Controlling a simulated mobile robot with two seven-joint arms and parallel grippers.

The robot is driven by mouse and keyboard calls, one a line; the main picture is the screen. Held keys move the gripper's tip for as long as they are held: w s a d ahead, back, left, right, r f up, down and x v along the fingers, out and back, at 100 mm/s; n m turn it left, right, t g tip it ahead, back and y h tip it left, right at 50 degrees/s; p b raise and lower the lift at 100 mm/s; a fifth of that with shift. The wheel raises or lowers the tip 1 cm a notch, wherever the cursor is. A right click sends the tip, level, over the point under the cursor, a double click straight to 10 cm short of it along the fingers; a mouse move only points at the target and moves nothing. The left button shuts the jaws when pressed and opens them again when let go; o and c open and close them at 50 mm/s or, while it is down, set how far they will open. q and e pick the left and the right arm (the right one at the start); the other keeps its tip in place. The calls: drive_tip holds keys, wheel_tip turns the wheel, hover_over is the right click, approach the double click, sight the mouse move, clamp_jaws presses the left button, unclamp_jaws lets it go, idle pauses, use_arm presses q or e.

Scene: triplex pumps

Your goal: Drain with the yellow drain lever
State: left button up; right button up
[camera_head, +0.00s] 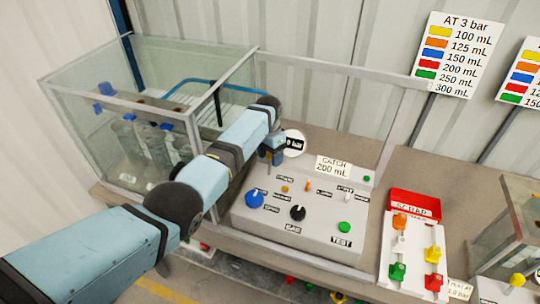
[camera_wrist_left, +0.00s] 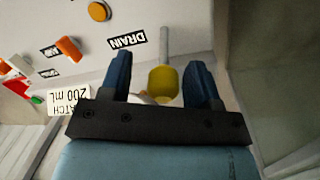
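The yellow drain lever (camera_wrist_left: 163,80) shows in the left wrist view, with a grey rod at its far end and the DRAIN label (camera_wrist_left: 127,40) beside it. My left gripper (camera_wrist_left: 158,75) is open around the lever, one blue finger on each side with gaps visible. I cannot tell how deep the lever sits between the fingers. In the head view my left gripper (camera_head: 272,157) is at the back left of the grey control panel (camera_head: 262,222), and it hides the lever there. My right gripper is not in view.
The panel carries a blue knob (camera_head: 254,198), a black knob (camera_head: 297,213) and a green TEST button (camera_head: 344,227). A CATCH 200 mL sign (camera_head: 333,166) stands behind it. A glass tank (camera_head: 150,110) is at left. A board with coloured valves (camera_head: 410,250) lies at right.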

use_arm(q)
wheel_tip(320, 180, up, 14)
drive_tip(key=w+b, duration=0.1)
drive_tip(key=shift+w+a+b, duration=0.25)
drive_tip(key=shift+b, duration=0.05)
drive_tip(key=shift+f, duration=0.2)
